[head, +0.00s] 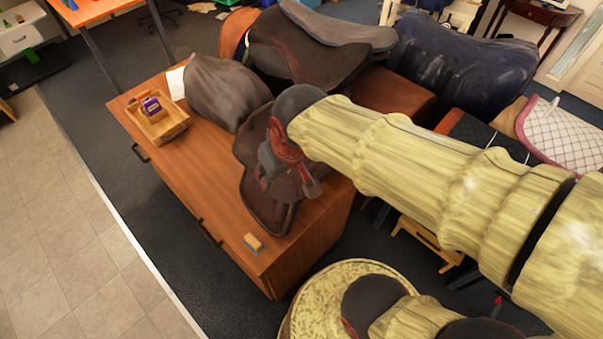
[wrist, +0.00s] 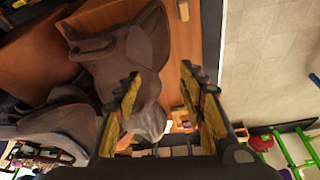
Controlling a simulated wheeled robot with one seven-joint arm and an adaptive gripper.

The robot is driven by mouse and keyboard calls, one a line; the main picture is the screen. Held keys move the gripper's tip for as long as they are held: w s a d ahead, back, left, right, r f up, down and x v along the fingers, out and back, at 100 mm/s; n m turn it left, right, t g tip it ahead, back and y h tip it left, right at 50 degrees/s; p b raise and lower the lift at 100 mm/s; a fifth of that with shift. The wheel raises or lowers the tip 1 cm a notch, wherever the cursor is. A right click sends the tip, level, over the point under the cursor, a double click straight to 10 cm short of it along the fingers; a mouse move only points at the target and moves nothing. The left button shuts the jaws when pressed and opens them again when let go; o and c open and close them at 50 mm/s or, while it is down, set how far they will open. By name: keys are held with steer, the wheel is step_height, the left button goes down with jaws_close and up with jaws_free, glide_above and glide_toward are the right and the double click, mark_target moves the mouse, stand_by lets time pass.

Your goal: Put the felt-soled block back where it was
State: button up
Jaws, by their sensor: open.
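The felt-soled block (head: 253,243), a small tan block with a blue-grey layer, rests on the near corner of the wooden cabinet top (head: 222,222). In the wrist view, what looks like the same block (wrist: 183,9) is a small yellowish piece at the top edge. My gripper (head: 289,187) is open and empty above the brown saddle (head: 265,215) on the cabinet, up and right of the block in the head view. In the wrist view, its two fingers (wrist: 159,80) are wide apart, with the saddle (wrist: 130,50) behind them.
A wooden tray (head: 178,128) holding a purple item (head: 151,106) and other small things stands at the cabinet's far left end. A grey-brown covered shape (head: 220,92) and more saddles crowd the back. The cabinet top left of the block is clear.

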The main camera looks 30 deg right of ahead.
steer(key=s+d+r+t, duration=0.1)
steer(key=s+d+r, duration=0.1)
steer(key=s+r, duration=0.3)
steer(key=shift+s+d+m, duration=0.2)
steer(key=shift+s+m, duration=0.2)
steer(key=shift+s, duration=0.25)
step_height(320, 180, down, 5)
steer(key=b, duration=0.5)
steer(key=shift+c, duration=0.8)
